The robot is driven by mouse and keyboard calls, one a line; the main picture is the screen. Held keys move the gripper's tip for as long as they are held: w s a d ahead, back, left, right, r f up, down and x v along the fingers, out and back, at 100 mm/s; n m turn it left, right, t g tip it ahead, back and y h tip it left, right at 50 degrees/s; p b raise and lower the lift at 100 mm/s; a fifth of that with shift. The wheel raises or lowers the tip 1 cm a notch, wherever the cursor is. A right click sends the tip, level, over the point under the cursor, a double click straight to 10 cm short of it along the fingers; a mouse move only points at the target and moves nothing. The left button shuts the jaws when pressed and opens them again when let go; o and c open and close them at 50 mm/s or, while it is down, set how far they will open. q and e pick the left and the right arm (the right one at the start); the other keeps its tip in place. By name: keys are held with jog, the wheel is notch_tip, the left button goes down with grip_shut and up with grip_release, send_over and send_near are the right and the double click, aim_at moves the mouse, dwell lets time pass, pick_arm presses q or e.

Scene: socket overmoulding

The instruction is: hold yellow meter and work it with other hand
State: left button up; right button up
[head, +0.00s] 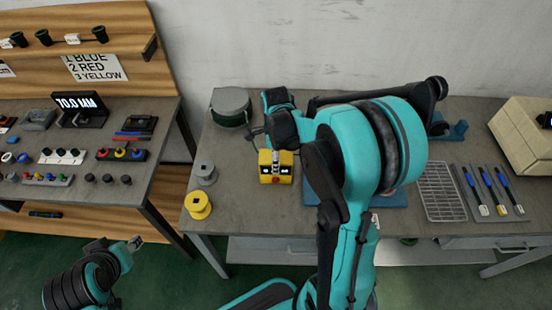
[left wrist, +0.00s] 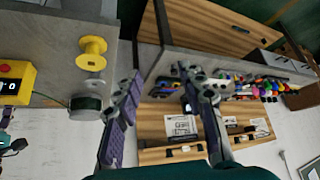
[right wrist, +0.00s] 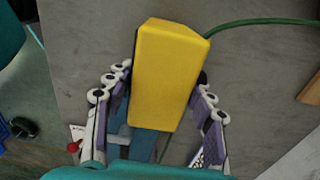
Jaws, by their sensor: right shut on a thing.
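The yellow meter (head: 275,172) is near the table's left part in the head view, with a dark display on its front. My right gripper (head: 283,150) comes in from behind and above it. In the right wrist view the right gripper (right wrist: 164,82) is shut on the meter's plain yellow body (right wrist: 168,70), one finger along each side. The left wrist view shows the meter's red button and lit display (left wrist: 14,82) at the left edge. My left gripper (left wrist: 162,85) is open and empty; in the head view it is low at the lower left (head: 135,243), off the table.
A yellow spool (head: 198,206), a grey spool (head: 204,173) and a green wire coil (head: 231,107) stand left of the meter. A wire rack (head: 440,192) and blue-handled tools (head: 490,190) lie right. A second table (head: 150,165) with small parts stands left, across a gap.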

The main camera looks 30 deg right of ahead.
dwell(0.3)
pick_arm(q)
grip_shut()
dwell(1.2)
